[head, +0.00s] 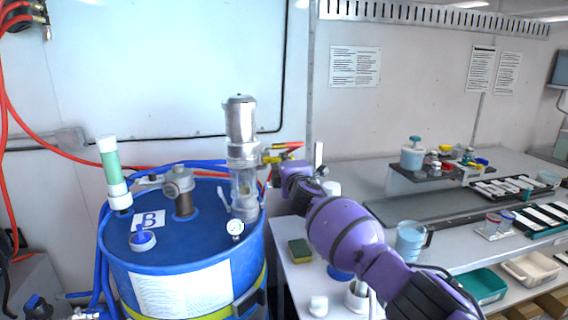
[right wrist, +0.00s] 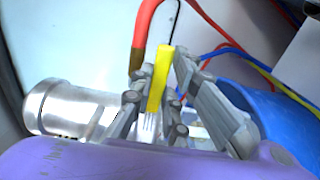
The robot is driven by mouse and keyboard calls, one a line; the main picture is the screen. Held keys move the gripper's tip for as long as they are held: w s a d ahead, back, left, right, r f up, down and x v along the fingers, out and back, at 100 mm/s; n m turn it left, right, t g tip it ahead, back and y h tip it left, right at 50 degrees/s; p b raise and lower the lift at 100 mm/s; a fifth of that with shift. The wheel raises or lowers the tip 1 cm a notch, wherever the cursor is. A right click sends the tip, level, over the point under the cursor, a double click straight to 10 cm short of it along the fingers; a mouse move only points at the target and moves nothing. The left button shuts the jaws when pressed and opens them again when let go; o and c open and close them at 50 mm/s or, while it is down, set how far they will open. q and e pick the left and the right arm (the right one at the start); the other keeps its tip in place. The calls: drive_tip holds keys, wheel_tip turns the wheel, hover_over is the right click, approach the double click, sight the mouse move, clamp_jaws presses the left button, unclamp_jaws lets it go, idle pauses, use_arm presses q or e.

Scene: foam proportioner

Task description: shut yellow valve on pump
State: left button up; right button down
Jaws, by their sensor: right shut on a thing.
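The pump (head: 241,150) is a silver cylinder over a clear section, standing upright on a blue drum (head: 189,228). The yellow valve (head: 271,159) is at the pump's right side, partly hidden by my right gripper (head: 279,170). In the right wrist view, the yellow valve handle (right wrist: 159,80) lies between the fingers of my right gripper (right wrist: 155,90), which are shut on it. The pump's silver body (right wrist: 70,108) is to the left there. My left gripper is not in view.
A red hose (right wrist: 143,30) runs close behind the yellow handle.

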drive_tip(key=shift+r, duration=0.1)
drive_tip(key=c, duration=2)
unclamp_jaws()
drive_tip(key=v, duration=1.2)
